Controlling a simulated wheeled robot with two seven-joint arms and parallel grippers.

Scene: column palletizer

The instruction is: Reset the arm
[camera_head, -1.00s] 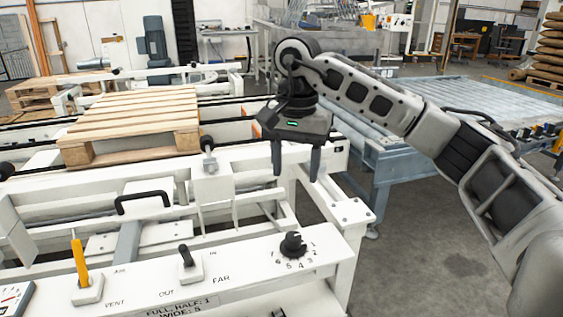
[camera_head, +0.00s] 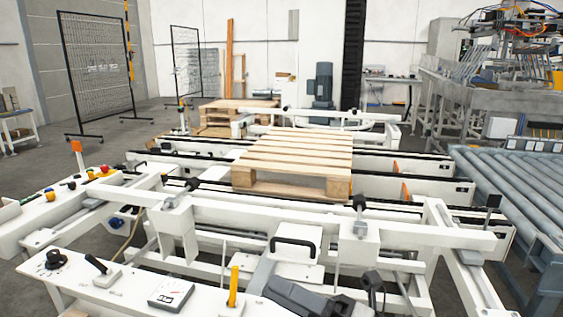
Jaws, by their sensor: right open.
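My right gripper (camera_head: 308,298) shows only as a dark, partly cut-off shape at the bottom edge, just right of the yellow lever. It appears over the front of the white control panel (camera_head: 130,290). Its fingertips cannot be made out clearly, and nothing is seen held in it. The rest of the right arm is out of the picture. My left gripper is not in view.
The white panel carries a yellow lever (camera_head: 232,287), a gauge (camera_head: 170,294), a black lever (camera_head: 97,265) and a knob (camera_head: 53,260). A wooden pallet (camera_head: 295,155) lies on the conveyor behind. A roller conveyor (camera_head: 515,190) stands right. Open floor lies left.

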